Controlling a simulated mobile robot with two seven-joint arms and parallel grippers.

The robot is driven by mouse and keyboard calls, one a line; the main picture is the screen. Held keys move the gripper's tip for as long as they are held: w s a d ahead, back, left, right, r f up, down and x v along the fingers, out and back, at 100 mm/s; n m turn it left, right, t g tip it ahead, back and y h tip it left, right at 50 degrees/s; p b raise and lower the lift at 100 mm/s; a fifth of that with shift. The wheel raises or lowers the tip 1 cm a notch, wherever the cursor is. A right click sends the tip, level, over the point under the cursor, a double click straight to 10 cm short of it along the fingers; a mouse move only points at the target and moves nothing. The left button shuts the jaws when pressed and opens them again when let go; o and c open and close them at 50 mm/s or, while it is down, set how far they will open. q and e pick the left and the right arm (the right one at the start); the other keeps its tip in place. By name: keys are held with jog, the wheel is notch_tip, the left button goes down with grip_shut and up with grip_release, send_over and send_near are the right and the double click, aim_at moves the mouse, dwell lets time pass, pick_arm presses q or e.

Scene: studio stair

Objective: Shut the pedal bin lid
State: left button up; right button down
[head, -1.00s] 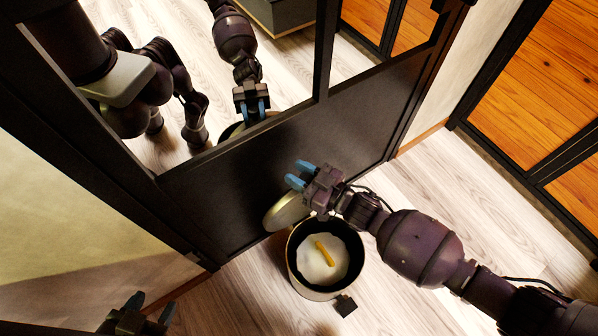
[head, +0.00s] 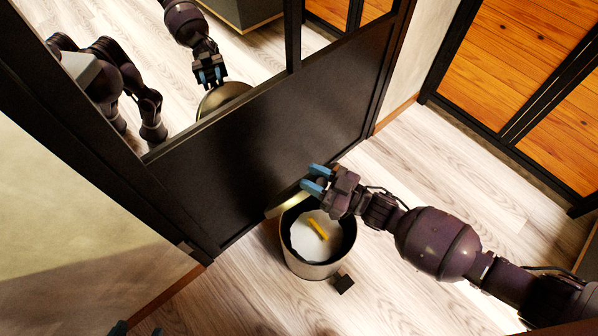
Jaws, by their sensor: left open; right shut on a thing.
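The pedal bin (head: 312,268) stands on the floor against the dark panel, with its round mouth open. A white liner and a yellow item (head: 318,229) show inside it. Its lid (head: 284,206) stands raised at the back rim, seen nearly edge-on. My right gripper (head: 315,179) is at the lid's upper edge, above the back of the bin, and is shut on the lid; its fingers partly cover the contact. My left gripper (head: 119,328) barely shows at the bottom left edge, open and away from the bin.
The dark framed panel (head: 270,135) rises right behind the bin; its upper part mirrors my arms and the lid. The black pedal (head: 343,284) sticks out at the bin's front. Pale wood floor (head: 440,160) is clear on the right, before orange wooden doors (head: 520,70).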

jog(key=s+d+f+b, duration=0.2)
jog(key=s+d+f, duration=0.1)
jog(key=f, duration=0.4)
jog(key=s+d+f+b, duration=0.2)
jog(key=s+d+f, duration=0.1)
jog(key=s+f, duration=0.3)
jog(key=s+d+f+y+b, duration=0.1)
jog(key=s+d+f, duration=0.3)
jog(key=f, duration=0.5)
jog(key=shift+s+f+n+t+b, duration=0.3)
jog(key=shift+s+t+b, duration=0.1)
jog(key=shift+s+b, duration=0.1)
pick_arm(q)
jog(key=t, duration=0.1)
jog(key=s+a+n+t, duration=0.1)
jog(key=shift+s+a+f+t, duration=0.1)
jog(key=shift+f+t, duration=0.05)
jog(key=shift+t, duration=0.15)
pick_arm(e)
jog(key=c, duration=0.8)
grip_release()
jog(key=shift+r, duration=0.15)
jog(key=v, duration=1.1)
